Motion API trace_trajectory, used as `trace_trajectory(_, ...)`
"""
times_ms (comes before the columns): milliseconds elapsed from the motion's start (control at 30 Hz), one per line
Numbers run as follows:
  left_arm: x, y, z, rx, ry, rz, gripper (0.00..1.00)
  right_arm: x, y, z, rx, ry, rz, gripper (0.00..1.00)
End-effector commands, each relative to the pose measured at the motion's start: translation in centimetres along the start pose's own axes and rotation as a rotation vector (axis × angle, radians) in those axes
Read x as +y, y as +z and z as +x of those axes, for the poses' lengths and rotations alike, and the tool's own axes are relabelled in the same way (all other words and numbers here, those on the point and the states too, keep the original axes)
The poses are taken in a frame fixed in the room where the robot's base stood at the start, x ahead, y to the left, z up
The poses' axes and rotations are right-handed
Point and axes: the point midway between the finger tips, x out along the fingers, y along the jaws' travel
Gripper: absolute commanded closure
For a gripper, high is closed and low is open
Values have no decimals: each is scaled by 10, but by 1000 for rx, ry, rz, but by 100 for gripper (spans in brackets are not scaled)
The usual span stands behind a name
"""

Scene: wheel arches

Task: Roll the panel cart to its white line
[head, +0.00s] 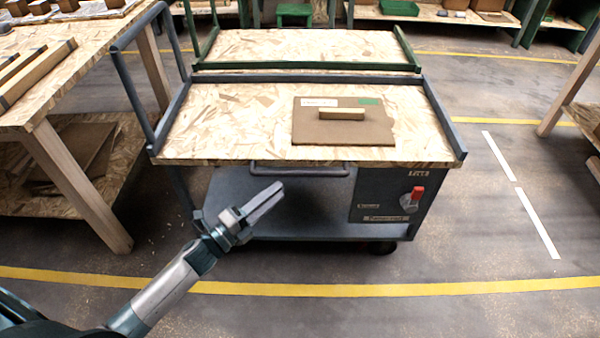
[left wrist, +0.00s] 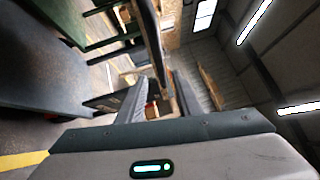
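The panel cart has a blue-grey frame and a chipboard top (head: 230,125). It stands in front of me, with a brown panel (head: 345,133) and a small wood block (head: 341,113) on top. A grey bar handle (head: 300,172) runs along its near side, and a red knob (head: 417,193) sits on the box at its right. The white line (head: 538,223) lies on the floor right of the cart, in two pieces. My left gripper (head: 276,193) is in front of the cart, below the bar handle; its fingers stand apart, empty, in the left wrist view (left wrist: 154,105). My right gripper is out of view.
A workbench (head: 75,85) with wood pieces and a low shelf stands close on the left. A green-framed cart (head: 300,45) stands directly behind. A yellow floor line (head: 330,290) crosses in front. The floor between cart and white line is clear. Another bench leg (head: 570,85) stands at right.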

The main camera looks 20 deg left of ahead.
Motion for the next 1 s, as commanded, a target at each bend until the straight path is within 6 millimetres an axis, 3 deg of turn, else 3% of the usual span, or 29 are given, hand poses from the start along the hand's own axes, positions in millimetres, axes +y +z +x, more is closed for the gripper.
trace_trajectory(300,-1,0,59,0,-2,1,68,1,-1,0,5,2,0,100)
trace_trajectory(500,0,0,86,0,-1,0,68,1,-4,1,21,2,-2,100)
trace_trajectory(700,0,0,98,0,0,1,68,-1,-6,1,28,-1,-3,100)
trace_trajectory(1000,0,0,100,0,0,0,68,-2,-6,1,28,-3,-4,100)
